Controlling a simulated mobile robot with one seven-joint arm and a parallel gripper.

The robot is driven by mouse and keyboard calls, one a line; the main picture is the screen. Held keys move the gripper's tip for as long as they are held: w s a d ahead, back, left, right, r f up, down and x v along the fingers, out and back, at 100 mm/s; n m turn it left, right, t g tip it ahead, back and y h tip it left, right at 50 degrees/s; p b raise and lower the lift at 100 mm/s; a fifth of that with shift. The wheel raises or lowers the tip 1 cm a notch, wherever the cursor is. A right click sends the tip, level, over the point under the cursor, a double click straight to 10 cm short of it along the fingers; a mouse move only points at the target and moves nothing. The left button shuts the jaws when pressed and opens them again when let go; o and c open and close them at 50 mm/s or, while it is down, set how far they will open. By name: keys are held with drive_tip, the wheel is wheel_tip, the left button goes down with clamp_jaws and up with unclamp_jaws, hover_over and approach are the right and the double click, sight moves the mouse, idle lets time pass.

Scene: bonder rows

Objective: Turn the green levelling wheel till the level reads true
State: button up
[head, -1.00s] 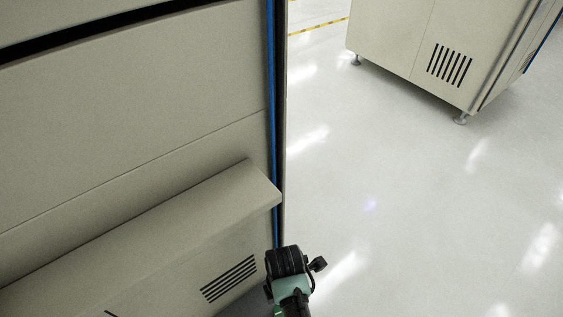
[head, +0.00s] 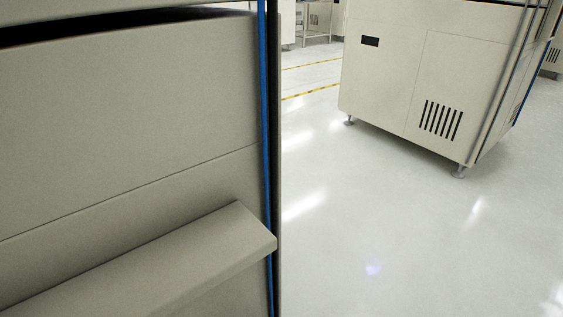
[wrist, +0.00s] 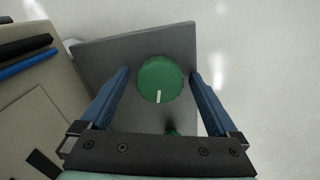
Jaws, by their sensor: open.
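The green levelling wheel (wrist: 160,79) shows in the wrist view as a round, notched disc with a white mark near its lower edge. It sits over a grey plate (wrist: 104,53). My gripper (wrist: 159,76) is open, with its two blue fingers on the left and right of the wheel and a gap on each side. I cannot tell how far the fingertips are above or below the wheel's rim. A small green part (wrist: 172,132) shows below the wheel, close to the gripper's body. No level reading can be seen. The head view shows neither wheel nor gripper.
A large beige machine (head: 130,110) with a protruding ledge (head: 150,262) fills the left of the head view. Another beige cabinet (head: 385,85) stands on feet at the upper right. The pale, shiny floor (head: 400,230) between and in front of them is clear.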

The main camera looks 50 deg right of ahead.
drive_tip(key=c, duration=1.4)
drive_tip(key=shift+r+p, duration=0.1)
drive_tip(key=shift+p, duration=0.3)
